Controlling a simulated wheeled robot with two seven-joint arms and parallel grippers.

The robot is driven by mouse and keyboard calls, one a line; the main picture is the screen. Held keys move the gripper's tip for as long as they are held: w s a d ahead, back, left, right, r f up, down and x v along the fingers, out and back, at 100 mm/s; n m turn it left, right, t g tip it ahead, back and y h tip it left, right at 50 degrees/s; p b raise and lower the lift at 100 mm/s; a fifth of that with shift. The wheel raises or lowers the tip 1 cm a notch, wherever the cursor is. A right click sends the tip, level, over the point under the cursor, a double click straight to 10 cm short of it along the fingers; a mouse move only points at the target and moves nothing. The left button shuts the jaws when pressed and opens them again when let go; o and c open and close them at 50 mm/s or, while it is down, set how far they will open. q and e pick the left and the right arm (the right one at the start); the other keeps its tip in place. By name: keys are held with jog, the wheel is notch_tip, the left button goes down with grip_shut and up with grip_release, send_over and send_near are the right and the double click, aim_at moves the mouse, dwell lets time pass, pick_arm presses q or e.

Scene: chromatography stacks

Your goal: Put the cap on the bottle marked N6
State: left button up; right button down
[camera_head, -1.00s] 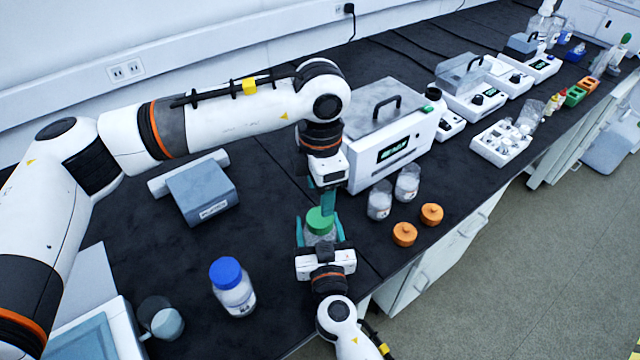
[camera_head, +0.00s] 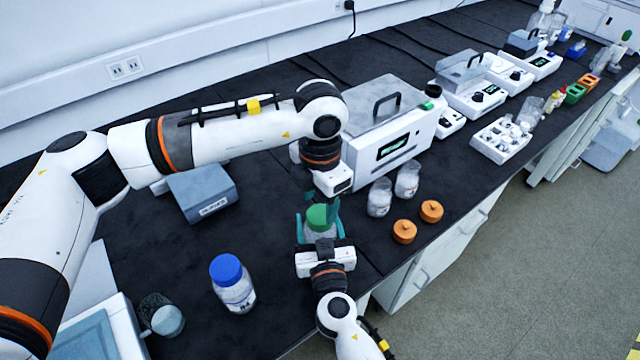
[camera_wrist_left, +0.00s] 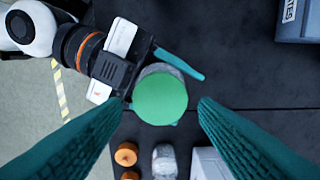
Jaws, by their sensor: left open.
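A clear bottle (camera_head: 319,236) with a green cap (camera_head: 318,217) on its top stands near the bench's front edge; I cannot read its mark. The fingers of my right gripper (camera_head: 320,240) are shut on it, one on each side. My left gripper (camera_head: 330,206) is open just above the green cap. In the left wrist view the green cap (camera_wrist_left: 160,98) sits between the two teal fingers, apart from both. The right gripper's body and one finger show behind it there.
A blue-capped bottle (camera_head: 232,284) stands to the left. Two clear bottles (camera_head: 379,198) without coloured caps and two orange caps (camera_head: 404,232) are to the right, in front of a white instrument (camera_head: 400,145). A grey-blue box (camera_head: 203,192) lies behind. Dark bench between is clear.

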aim_at(320, 214)
pick_arm(q)
jog(key=shift+f, duration=1.95)
jog(key=shift+c, duration=0.4)
jog(key=c, duration=0.7)
jog(key=o, duration=1.1)
jog(key=shift+o, duration=0.2)
jog(key=shift+r, duration=0.1)
notch_tip(320, 214, up, 12)
pick_arm(e)
jog(key=shift+c, duration=1.3)
grip_release()
